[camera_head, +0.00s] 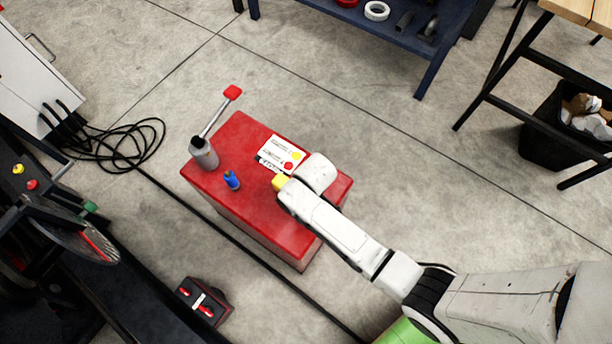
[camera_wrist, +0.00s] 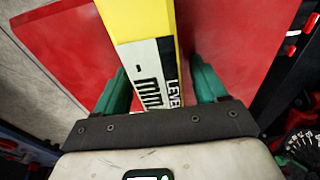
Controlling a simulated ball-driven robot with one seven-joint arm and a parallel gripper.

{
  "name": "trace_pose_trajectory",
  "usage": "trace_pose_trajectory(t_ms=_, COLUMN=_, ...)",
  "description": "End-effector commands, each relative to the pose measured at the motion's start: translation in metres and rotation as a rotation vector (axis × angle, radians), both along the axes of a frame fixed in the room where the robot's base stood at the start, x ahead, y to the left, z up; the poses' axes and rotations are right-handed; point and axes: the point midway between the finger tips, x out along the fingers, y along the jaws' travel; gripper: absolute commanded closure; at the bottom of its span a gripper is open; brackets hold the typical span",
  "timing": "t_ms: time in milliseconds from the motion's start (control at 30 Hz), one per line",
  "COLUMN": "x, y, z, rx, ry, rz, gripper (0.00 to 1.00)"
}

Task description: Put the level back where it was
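The level is a yellow bar with a white and black label. In the head view a small yellow end of the level (camera_head: 279,183) shows beside my wrist, over the red cabinet (camera_head: 240,205). My arm hides the rest of it and the fingers there. Whether the level touches the cabinet top cannot be told.
On the cabinet top stand a grey cylinder with a red-ended lever (camera_head: 206,153), a small blue object (camera_head: 231,180) and a white card with coloured dots (camera_head: 282,153). A black machine (camera_head: 60,230) is at left. A red-black box (camera_head: 203,302) and cables (camera_head: 120,148) lie on the floor.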

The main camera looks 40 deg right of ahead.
Motion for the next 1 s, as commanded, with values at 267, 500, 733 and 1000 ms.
trace_pose_trajectory(t_ms=267, x=0.0, y=0.0, z=0.002, rx=0.0, ry=0.0, rz=0.0, gripper=0.27)
trace_pose_trajectory(t_ms=500, x=-0.003, y=-0.001, z=0.034, rx=0.0, ry=-0.002, rz=0.0, gripper=0.27)
trace_pose_trajectory(t_ms=733, x=-0.008, y=-0.003, z=0.082, rx=0.0, ry=-0.003, rz=-0.001, gripper=0.27)
trace_pose_trajectory(t_ms=1000, x=-0.013, y=-0.004, z=0.116, rx=0.0, ry=-0.001, rz=0.0, gripper=0.27)
